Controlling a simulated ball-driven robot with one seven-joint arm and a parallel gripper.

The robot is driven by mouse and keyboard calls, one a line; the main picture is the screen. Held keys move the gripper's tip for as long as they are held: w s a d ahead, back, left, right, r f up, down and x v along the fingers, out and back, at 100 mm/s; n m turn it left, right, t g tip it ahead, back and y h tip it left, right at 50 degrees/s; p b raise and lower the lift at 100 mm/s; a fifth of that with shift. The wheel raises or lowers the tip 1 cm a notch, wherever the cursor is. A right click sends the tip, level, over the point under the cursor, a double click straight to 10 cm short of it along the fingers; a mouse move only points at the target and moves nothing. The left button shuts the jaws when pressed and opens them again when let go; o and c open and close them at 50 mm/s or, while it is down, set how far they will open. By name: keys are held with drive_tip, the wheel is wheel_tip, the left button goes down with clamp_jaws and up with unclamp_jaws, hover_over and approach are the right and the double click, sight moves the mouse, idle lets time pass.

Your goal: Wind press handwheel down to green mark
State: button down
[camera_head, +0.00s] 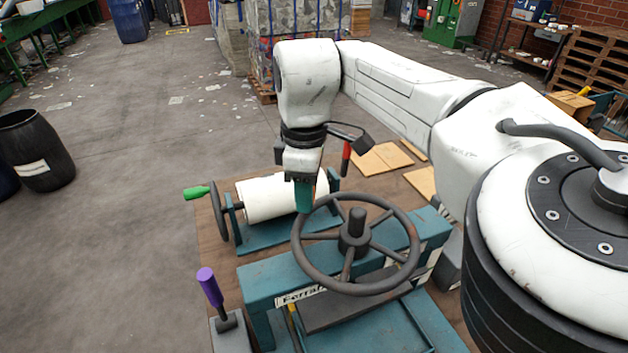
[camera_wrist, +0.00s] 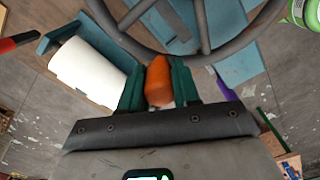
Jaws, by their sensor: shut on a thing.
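The press handwheel (camera_head: 357,288) is a dark grey spoked wheel lying flat above the teal press frame (camera_head: 268,284) in the head view. Its rim and spokes also cross the top of the wrist view (camera_wrist: 205,52). My gripper (camera_head: 304,195) has teal fingers and points down at the wheel's far left rim. In the wrist view, my gripper (camera_wrist: 157,85) is shut on an orange handle (camera_wrist: 158,82) beside the rim. The fingers hide this handle in the head view. I cannot make out a green mark on the press.
A white roll (camera_head: 265,198) with a green-handled crank (camera_head: 196,192) stands left of the wheel. A purple-topped lever (camera_head: 210,287) is at lower left and a red-gripped lever (camera_head: 346,158) behind my gripper. Cardboard pieces (camera_head: 380,158) lie farther back. Open floor lies left.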

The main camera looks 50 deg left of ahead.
drive_tip(key=shift+w+a+r, duration=0.1)
drive_tip(key=shift+w, duration=0.2)
drive_tip(key=shift+m, duration=0.3)
drive_tip(key=c, duration=0.8)
unclamp_jaws()
wheel_tip(320, 180, up, 11)
drive_tip(key=shift+f+b, duration=0.15)
drive_tip(key=shift+b, duration=0.35)
